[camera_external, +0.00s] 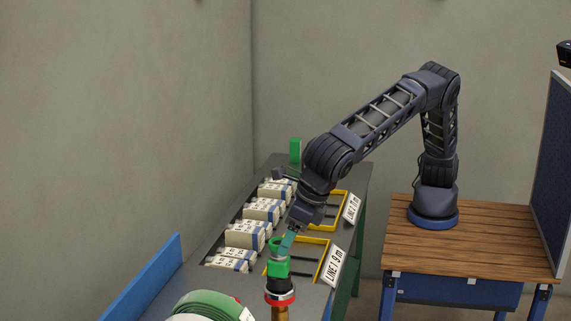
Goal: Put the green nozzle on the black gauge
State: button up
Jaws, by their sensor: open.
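A bright green nozzle (279,267) stands upright at the near end of the dark bench. Below it are a black section (280,284), a red-and-white ring and a brass-coloured lower part; I cannot tell whether these belong to the nozzle. My gripper (283,247) points down at the top of the green part, with its jaws open. I cannot tell whether the fingers touch it. A small dark object (278,174) at the far end of the bench may be the black gauge, but it is too small to be sure.
Several white boxes with blue bands (262,209) line the bench's left side. Yellow frames (313,241) with line signs (333,267) lie on the right. A green block (295,151) stands at the far end. A rolled green hose (207,306) lies at the front left.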

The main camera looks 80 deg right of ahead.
jog(key=shift+v, duration=2.5)
jog(key=w+d+r+m+g, duration=0.1)
jog(key=w+d+r+m, duration=0.4)
jog(key=d, duration=0.8)
jog(key=w+d+r+m, duration=0.2)
jog(key=w+d+m, duration=0.2)
jog(key=w+d, duration=0.55)
jog(key=w+d+r+m+g, duration=0.1)
jog(key=w+d+r+m, duration=0.25)
jog(key=d, duration=1.25)
jog(key=s+d+m, duration=0.3)
jog(key=d+m, duration=0.1)
jog(key=d, duration=0.6)
jog(key=s+d+m+y, duration=0.1)
jog(key=s+d+m, duration=0.25)
jog(key=d, duration=0.65)
jog(key=s+d+m, duration=0.3)
jog(key=d+m, duration=0.2)
jog(key=d, duration=0.5)
jog(key=s+d+f+m+t, duration=0.1)
jog(key=s+d+f+m, duration=0.4)
jog(key=s+d, duration=0.2)
jog(key=s+d+f+m+t+h, duration=0.1)
jog(key=s+d+f+m, duration=0.5)
jog(key=s, duration=0.5)
jog(key=shift+d, duration=0.35)
